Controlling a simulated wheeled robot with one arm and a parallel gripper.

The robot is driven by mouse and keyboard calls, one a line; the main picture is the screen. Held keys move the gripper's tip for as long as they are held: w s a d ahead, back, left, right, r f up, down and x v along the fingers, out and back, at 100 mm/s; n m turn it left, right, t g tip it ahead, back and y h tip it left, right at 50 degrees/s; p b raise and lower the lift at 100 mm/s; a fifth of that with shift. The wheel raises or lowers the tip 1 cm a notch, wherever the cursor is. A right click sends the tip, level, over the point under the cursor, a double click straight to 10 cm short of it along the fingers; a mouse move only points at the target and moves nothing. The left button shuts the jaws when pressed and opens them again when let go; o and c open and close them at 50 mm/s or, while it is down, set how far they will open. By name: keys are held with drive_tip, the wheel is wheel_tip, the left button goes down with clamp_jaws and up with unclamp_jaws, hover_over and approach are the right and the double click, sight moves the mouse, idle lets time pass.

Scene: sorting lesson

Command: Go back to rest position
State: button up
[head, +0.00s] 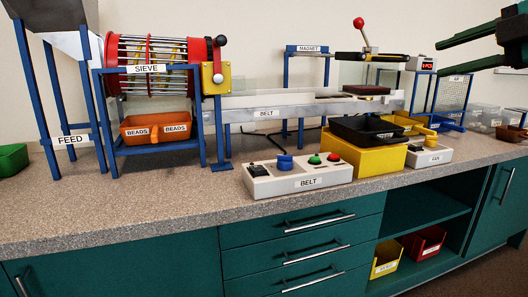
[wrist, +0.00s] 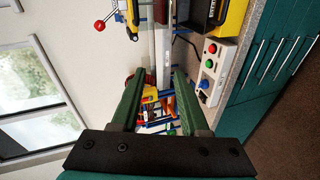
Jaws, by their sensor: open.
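My gripper (head: 440,58) shows at the top right of the head view, with two green fingers pointing left, raised above the right part of the bench. It also shows in the wrist view (wrist: 156,82), where the two fingers stand well apart with nothing held between them. The belt (wrist: 162,45) and other bench equipment appear beyond the gap, apart from the fingers. The rest of my arm is outside the head view.
The bench holds the sieve drum (head: 155,65), an orange beads bin (head: 156,129), the belt control box (head: 298,176) and a black tray (head: 366,130) on a yellow block (head: 365,156). A lever with a red knob (head: 359,22) rises near my gripper. The front counter strip is clear.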

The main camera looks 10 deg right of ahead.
drive_tip(key=w+a+f+m+g+y+p, duration=0.1)
drive_tip(key=w+a+f+g, duration=0.15)
drive_tip(key=a, duration=0.55)
drive_tip(key=w+a+f+m+g+p, duration=0.15)
drive_tip(key=a+f, duration=0.25)
drive_tip(key=a, duration=0.4)
drive_tip(key=a+f+m+g+p, duration=0.2)
drive_tip(key=a+f+m+g, duration=0.1)
drive_tip(key=a+f, duration=0.6)
drive_tip(key=s+a+f+m+g+h+p, duration=0.1)
drive_tip(key=s+a+f+m+g, duration=0.2)
drive_tip(key=f, duration=0.4)
drive_tip(key=s+a+f+m+g+h+p, duration=0.1)
drive_tip(key=s+a+f+m+g, duration=0.15)
drive_tip(key=s+f, duration=0.45)
drive_tip(key=s+d+f+m+g+h+p, duration=0.1)
drive_tip(key=s+d+f+m+g, duration=0.1)
drive_tip(key=s+f+m, duration=0.5)
drive_tip(key=s+f+g, duration=0.1)
drive_tip(key=s+f, duration=0.3)
drive_tip(key=f, duration=0.1)
drive_tip(key=shift+s+f+h+p, duration=0.25)
drive_tip(key=shift+s+h+p, duration=0.05)
drive_tip(key=shift+s+p, duration=0.1)
drive_tip(key=shift+d+g, duration=0.1)
drive_tip(key=shift+g, duration=0.15)
drive_tip(key=shift+c, duration=0.4)
